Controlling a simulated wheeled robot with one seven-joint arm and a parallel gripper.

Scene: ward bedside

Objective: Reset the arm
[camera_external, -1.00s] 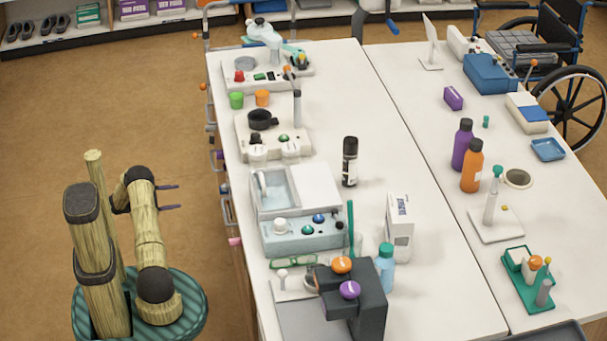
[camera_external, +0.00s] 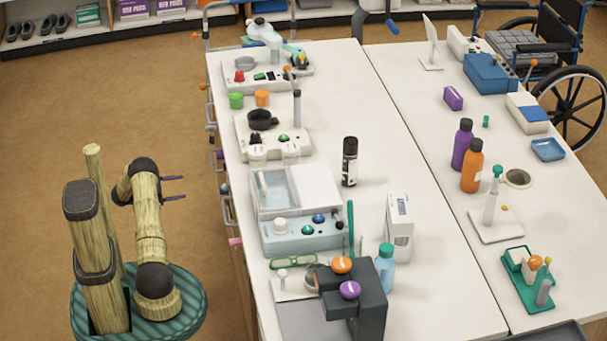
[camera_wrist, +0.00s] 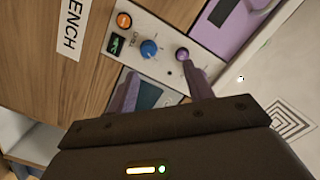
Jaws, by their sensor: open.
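My gripper (camera_external: 180,187) is in the external view at the left, over the floor beside the long white table (camera_external: 400,245). Its two dark purple fingers point right, toward the table's side, with a gap between them. In the wrist view, my gripper (camera_wrist: 163,90) shows its fingers spread with nothing held between them. My arm is bent above its round green base and clear of the tabletop.
The wrist view shows a panel with a blue knob (camera_wrist: 149,48) and an orange button (camera_wrist: 124,20) on wood. A pale blue basin unit (camera_external: 300,237) and a dark dispenser (camera_external: 370,300) stand near the table's left edge. Open floor (camera_external: 110,110) lies behind my arm.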

